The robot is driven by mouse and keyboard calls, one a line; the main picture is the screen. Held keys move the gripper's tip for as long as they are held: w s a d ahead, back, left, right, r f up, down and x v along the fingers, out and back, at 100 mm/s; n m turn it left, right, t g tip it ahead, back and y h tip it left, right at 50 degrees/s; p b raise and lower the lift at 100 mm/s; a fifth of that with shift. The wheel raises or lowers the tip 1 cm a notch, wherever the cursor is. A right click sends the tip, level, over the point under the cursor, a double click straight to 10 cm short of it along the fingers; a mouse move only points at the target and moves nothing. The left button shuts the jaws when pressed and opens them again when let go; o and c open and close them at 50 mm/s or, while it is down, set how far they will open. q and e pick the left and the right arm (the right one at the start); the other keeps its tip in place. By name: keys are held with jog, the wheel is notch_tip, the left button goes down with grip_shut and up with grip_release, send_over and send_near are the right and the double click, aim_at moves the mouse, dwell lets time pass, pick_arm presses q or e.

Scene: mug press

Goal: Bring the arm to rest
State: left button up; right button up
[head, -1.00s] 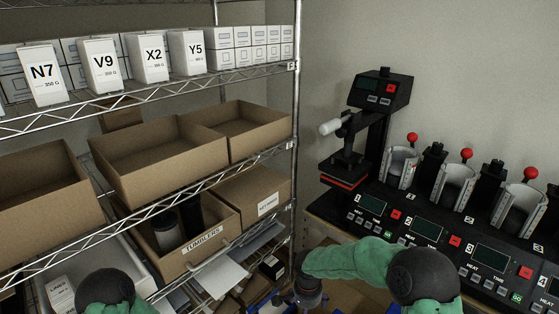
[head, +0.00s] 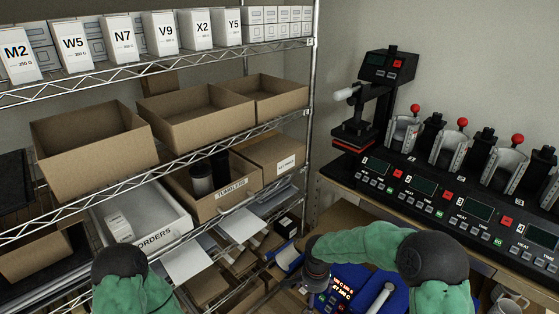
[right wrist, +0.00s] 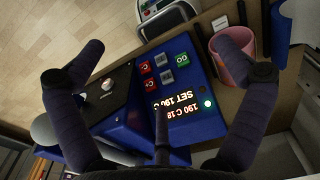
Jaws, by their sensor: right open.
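My right arm (head: 380,245), in a green sleeve, reaches in from the right in the head view and bends down at its wrist. In the right wrist view my right gripper (right wrist: 165,45) has its two dark fingers spread wide with nothing between them. Below them is a blue press (right wrist: 175,65) with a lit display, a green button and red buttons. Part of the blue press also shows in the head view (head: 398,300), beside my right wrist. My left arm (head: 125,280) shows only as a sleeved link at the lower left; its gripper is out of view.
A wire shelf on the left holds open cardboard boxes (head: 95,140), a tumblers box (head: 217,205) and a white orders bin (head: 180,240). A black multi-station mug press (head: 420,190) stands along the right wall. A pink cup (right wrist: 232,62) stands near the right finger.

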pick_arm(q)
jog(key=shift+w+d+f, duration=0.1)
jog(key=shift+w, duration=0.3)
pick_arm(e)
jog(key=s+f+n+y, duration=0.2)
jog(key=s+f+n, duration=0.1)
jog(key=s+f, duration=0.5)
jog(key=s+f+n+y, duration=0.2)
jog(key=s+f, duration=0.7)
jog(key=s, duration=0.5)
jog(key=shift+s+a+n, duration=0.2)
jog(key=shift+s+n, duration=0.15)
jog(key=shift+n, duration=0.25)
